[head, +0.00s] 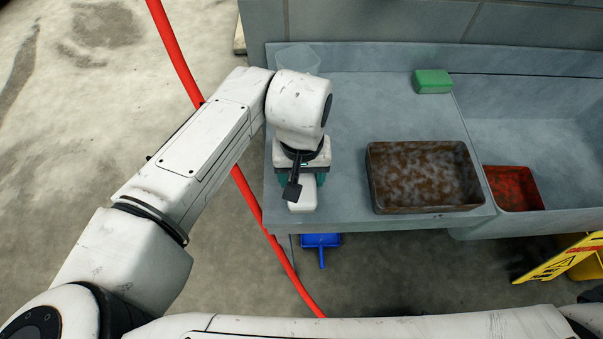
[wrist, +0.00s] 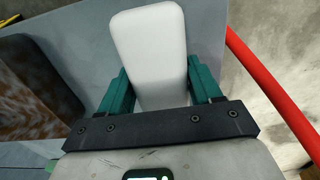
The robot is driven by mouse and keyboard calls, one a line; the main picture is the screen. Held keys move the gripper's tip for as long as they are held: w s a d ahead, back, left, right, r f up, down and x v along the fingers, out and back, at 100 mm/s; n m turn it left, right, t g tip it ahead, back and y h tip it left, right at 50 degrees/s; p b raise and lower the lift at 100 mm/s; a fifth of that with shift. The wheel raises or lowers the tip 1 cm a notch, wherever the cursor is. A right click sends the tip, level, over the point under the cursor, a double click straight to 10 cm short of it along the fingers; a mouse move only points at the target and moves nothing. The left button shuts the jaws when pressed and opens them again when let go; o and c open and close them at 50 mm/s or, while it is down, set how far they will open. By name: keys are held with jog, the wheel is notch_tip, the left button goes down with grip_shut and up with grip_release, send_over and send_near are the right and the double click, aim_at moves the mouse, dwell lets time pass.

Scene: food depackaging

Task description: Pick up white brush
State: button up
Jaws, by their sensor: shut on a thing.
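The white brush (wrist: 150,45) shows in the wrist view as a smooth white block with rounded corners. It lies between the two teal fingers of my gripper (wrist: 162,88), which is shut on it. In the head view the white end of the brush (head: 303,197) sticks out below my gripper (head: 302,180), near the front left edge of the grey counter (head: 345,130). The rest of it is hidden under my wrist. I cannot tell whether it touches the counter.
A dirty brown tray (head: 424,206) stands to the right on the counter. A green block (head: 432,81) lies at the back. A clear container (head: 297,58) is behind my wrist. A red tray (head: 513,188) sits in the sink (head: 540,120). A red hose (head: 252,196) runs past the counter's left edge.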

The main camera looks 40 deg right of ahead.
jog(key=shift+r, duration=0.65)
jog(key=s+r, duration=0.1)
jog(key=r, duration=0.1)
jog(key=s+a+r+b, duration=0.1)
jog(key=s+r, duration=0.1)
jog(key=s+a+r, duration=0.1)
jog(key=r, duration=0.2)
jog(key=shift+s+r+b, duration=0.1)
jog(key=shift+s+b, duration=0.15)
jog(key=shift+b, duration=0.1)
jog(key=s+a+r+b, duration=0.1)
jog(key=s+a+r, duration=0.2)
jog(key=s, duration=0.5)
jog(key=shift+s+r, duration=0.3)
jog(key=shift+r, duration=0.4)
